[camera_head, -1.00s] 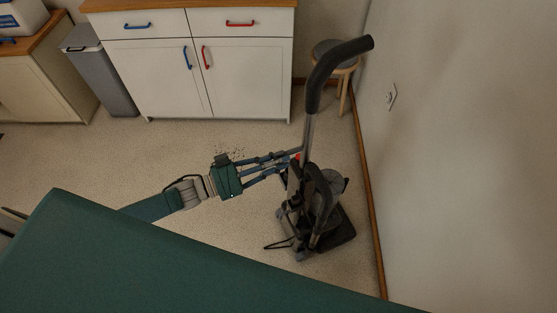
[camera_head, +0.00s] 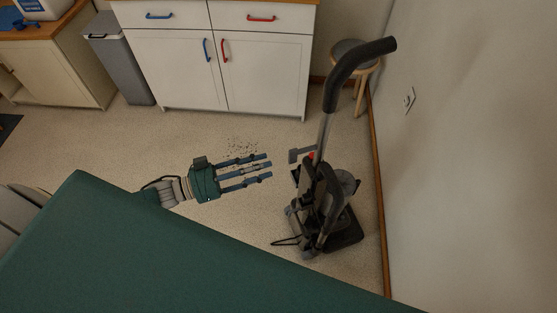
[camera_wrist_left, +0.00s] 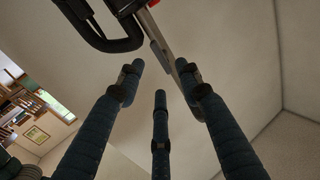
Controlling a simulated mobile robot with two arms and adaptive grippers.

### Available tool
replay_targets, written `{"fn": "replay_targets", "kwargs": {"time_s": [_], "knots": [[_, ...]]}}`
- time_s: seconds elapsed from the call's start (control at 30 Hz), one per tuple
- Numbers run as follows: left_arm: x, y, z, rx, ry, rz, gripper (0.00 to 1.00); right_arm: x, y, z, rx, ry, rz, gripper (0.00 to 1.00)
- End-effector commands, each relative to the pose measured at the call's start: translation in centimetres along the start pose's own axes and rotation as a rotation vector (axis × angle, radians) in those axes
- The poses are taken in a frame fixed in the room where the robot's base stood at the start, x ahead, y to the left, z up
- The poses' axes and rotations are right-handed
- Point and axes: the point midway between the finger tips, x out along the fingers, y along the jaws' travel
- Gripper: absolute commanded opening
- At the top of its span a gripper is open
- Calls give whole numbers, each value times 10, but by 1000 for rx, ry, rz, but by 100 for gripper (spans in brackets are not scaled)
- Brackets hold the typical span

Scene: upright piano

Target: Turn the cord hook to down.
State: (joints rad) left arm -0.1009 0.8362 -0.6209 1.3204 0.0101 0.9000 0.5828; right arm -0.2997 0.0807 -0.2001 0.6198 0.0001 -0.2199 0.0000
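An upright vacuum cleaner (camera_head: 326,195) with a black curved handle stands on the floor near the right wall. A small grey hook (camera_head: 300,155), which looks like the cord hook, sticks out to the left from its pole beside a red part (camera_head: 312,155). My left gripper (camera_head: 271,166) is left of the hook, apart from it, with its fingers spread and empty. In the left wrist view, the open fingers (camera_wrist_left: 165,80) point toward the vacuum, and a grey piece (camera_wrist_left: 158,52), probably the hook, shows beyond them. My right gripper is not in view.
White cabinets (camera_head: 210,70) with blue and red handles stand at the back, next to a grey bin (camera_head: 122,65). A stool (camera_head: 356,55) is behind the vacuum's handle. Dark specks (camera_head: 242,148) lie on the floor. The floor left of the vacuum is open.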

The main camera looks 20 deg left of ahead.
Motion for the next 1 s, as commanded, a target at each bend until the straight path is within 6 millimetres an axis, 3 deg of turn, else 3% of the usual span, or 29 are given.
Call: {"fn": "replay_targets", "kwargs": {"time_s": [0.1, 0.23, 0.8, 0.93, 1.0], "knots": [[-17, 0, 1, -2, -2, -1, 35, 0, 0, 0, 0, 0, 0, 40], [-26, -1, 0, -1, 1, -1, 35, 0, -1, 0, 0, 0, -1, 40], [-28, -1, 0, -1, 0, -3, 35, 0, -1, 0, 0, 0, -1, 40], [-29, -10, 22, 4, -40, -61, 35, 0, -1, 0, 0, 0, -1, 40], [-31, -22, 51, 9, -98, -139, 35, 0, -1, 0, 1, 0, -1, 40]]}}
